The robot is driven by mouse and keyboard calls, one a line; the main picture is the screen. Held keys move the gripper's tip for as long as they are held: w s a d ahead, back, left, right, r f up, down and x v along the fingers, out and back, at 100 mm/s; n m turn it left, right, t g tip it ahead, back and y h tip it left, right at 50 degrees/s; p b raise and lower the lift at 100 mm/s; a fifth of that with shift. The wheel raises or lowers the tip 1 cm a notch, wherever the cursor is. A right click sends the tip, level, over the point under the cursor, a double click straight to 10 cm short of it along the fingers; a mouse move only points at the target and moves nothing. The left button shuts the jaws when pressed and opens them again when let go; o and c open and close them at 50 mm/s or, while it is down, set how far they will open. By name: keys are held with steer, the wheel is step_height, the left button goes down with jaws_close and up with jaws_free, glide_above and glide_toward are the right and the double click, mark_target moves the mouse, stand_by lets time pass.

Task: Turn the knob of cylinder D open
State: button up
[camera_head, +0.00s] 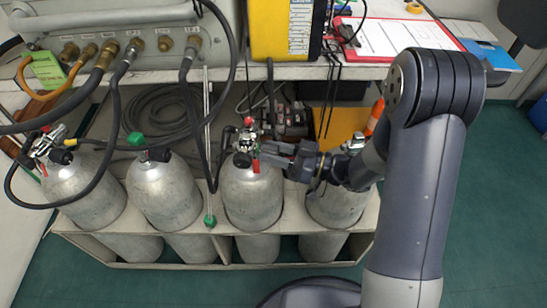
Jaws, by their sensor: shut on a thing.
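Several grey gas cylinders stand upright in a row in a rack. No letter marking cylinder D is legible. My gripper (268,153) reaches in from the right at the valve on top of the third cylinder from the left (252,200). Its jaws are shut on the valve knob there, and they mostly hide it. A black round part (242,160) and a small red piece (256,166) show beside the jaws. How far the knob is turned cannot be told. The fourth cylinder (335,208) is partly behind my arm.
The first cylinder (85,192) has a hose on its valve. The second cylinder (165,195) has a green cap (136,139). Black hoses run from the panel (120,55) past the cylinders. A bench with a yellow case (283,30) stands behind. Green floor (480,200) is clear at right.

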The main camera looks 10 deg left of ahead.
mark_target(274, 147)
steer(key=n+b, duration=0.2)
steer(key=n, duration=0.1)
steer(key=n+b, duration=0.1)
steer(key=shift+f+n+g+b, duration=0.25)
steer(key=shift+n+g+b, duration=0.15)
steer(key=shift+r+n+b, duration=0.15)
steer(key=shift+n+b, duration=1)
steer(key=shift+n, duration=0.25)
steer(key=o, duration=1)
step_height(274, 147, up, 10)
steer(key=p, duration=0.4)
